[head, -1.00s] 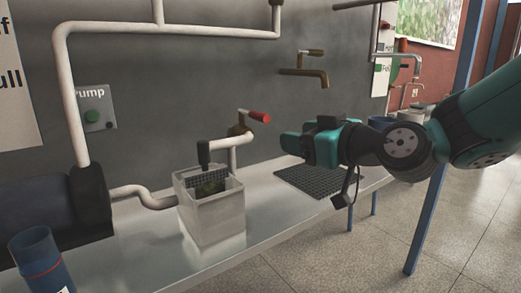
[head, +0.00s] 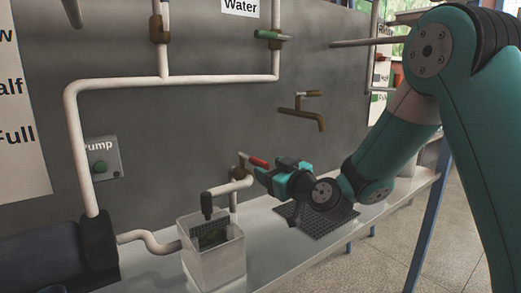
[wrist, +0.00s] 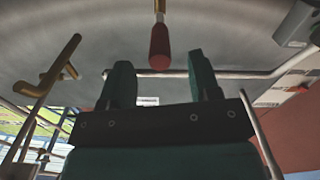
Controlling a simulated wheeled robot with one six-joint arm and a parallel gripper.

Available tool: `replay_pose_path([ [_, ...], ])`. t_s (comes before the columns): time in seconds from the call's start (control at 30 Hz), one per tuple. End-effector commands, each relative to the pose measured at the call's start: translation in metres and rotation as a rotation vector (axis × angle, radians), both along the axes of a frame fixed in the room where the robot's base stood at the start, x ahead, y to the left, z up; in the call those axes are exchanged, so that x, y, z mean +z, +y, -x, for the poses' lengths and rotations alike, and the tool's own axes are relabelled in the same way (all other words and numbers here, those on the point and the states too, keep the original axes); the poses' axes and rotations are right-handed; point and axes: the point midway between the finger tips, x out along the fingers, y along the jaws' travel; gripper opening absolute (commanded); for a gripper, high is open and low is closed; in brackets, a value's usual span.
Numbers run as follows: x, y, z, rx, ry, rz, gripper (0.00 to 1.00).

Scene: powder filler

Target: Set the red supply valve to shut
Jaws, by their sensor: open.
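The red supply valve has a brass body (head: 241,160) and a red handle (head: 258,161), which points right in the head view. It sits on the white pipe above the bench. In the wrist view the red handle (wrist: 160,45) shows ahead, its end between the fingertips in the picture. My gripper (head: 262,172) is open and empty, right beside the handle. In the wrist view its two teal fingers (wrist: 159,60) stand apart on either side of the handle's end. I cannot tell whether they touch it.
A spout over a pale open box (head: 213,262) is left of my gripper. A brass tap (head: 305,115) is on the wall above right. A black grid mat (head: 318,218) lies below on the bench. A green-handled valve (head: 270,35) and a pump button (head: 100,167) are on the wall.

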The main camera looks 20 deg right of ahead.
Motion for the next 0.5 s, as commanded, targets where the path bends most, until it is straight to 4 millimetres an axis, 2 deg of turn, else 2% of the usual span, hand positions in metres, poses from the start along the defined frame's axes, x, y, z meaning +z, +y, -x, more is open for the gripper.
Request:
replay_pose_path([
  [0.03,0.006,0.004,-0.010,0.002,0.000,0.000,0.57],
  [0.2,0.003,0.012,-0.035,0.002,0.001,0.001,0.57],
  [0.5,0.000,0.015,-0.048,0.000,-0.001,-0.001,0.57],
])
